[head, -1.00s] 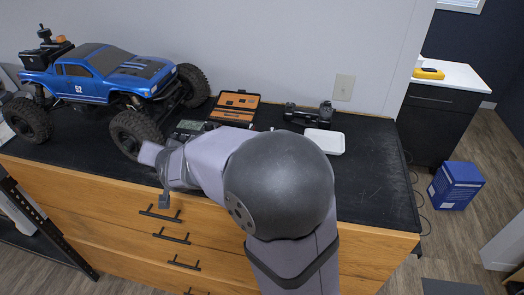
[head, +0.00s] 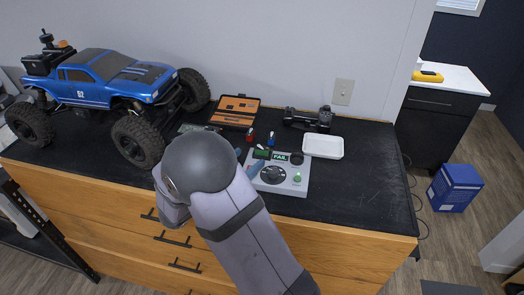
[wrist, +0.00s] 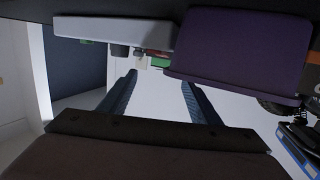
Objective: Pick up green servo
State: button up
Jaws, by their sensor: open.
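The green servo (head: 262,154) appears as a small dark green block on the left of the grey tester, beside its lit FAIL display (head: 281,156). My gripper is open and empty, with two dark blue fingers spread apart in the wrist view (wrist: 158,80). In the head view my arm hides most of it; a bluish finger (head: 255,169) shows at the tester's left edge, just in front of the green servo. Small green and red patches show beyond the fingers in the wrist view; which one is the servo I cannot tell.
The grey tester (head: 285,183) has a dial and a green button. A red part (head: 250,135) and a blue part (head: 271,140) stand behind it. A white tray (head: 323,147), a dark controller (head: 308,119), an orange-black case (head: 234,111) and a blue truck (head: 110,80) surround it.

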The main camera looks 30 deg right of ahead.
aim_at(261, 147)
jog(key=shift+p+x, duration=0.35)
jog(key=shift+x, duration=0.65)
jog(key=shift+w+d+r+p, duration=0.1)
jog(key=shift+w+d+p, duration=0.1)
jog(key=shift+d+p, duration=0.25)
jog(key=p+x, duration=0.2)
jog(key=x, duration=0.1)
jog(key=shift+w, duration=0.1)
jog(key=shift+w+d, duration=0.25)
jog(key=shift+d, duration=0.2)
jog(key=c, duration=1.2)
